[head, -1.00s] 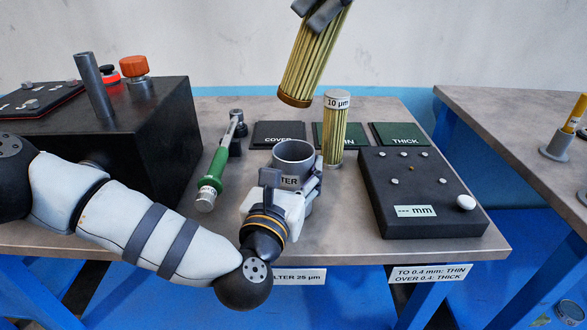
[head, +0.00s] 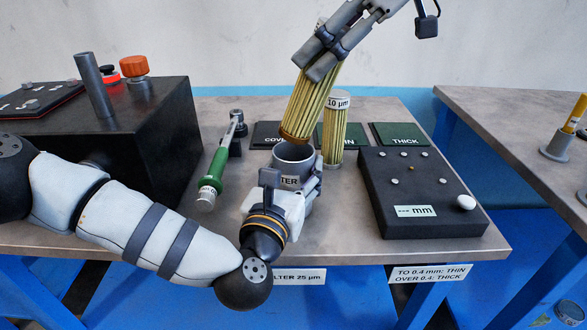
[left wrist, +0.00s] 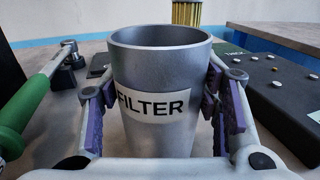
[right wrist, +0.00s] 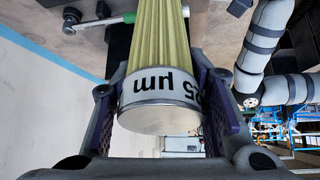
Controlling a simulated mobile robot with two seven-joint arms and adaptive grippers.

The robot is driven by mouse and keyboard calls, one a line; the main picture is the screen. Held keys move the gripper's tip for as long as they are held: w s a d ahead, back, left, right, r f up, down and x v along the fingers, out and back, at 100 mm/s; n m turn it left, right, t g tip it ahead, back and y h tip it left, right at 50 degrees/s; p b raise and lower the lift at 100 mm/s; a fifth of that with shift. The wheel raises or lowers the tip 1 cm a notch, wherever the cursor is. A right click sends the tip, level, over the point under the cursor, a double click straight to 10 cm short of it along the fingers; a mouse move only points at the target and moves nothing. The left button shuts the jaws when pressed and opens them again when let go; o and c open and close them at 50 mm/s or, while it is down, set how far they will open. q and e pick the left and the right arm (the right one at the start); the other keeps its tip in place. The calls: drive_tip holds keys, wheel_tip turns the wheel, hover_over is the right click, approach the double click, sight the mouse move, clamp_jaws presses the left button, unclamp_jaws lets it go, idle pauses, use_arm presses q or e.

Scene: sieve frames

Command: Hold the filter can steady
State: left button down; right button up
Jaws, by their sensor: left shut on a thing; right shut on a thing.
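The grey filter can (head: 293,158), labelled FILTER, stands upright on the table. My left gripper (head: 292,188) is shut on its sides, and the can fills the space between the fingers in the left wrist view (left wrist: 160,130). My right gripper (head: 322,62) is shut on a yellow pleated filter cartridge (head: 311,105). The cartridge is tilted, its lower end just above the can's mouth; it looks apart from the can. In the right wrist view the held end has a white band (right wrist: 158,88) reading 25 µm, upside down.
A second cartridge (head: 335,138), marked 10 µm, stands behind the can at right. A green-handled wrench (head: 214,178) lies left of the can. A black gauge box (head: 425,215) is at right. Dark mats include one marked THICK (head: 401,134). A large black box (head: 150,125) stands at left.

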sight(319, 83)
drive_tip(key=shift+f, duration=2.1)
drive_tip(key=o, duration=1.5)
drive_tip(key=shift+f, duration=0.15)
drive_tip(key=v, duration=1.2)
use_arm(q)
drive_tip(key=shift+c, duration=2.4)
unclamp_jaws()
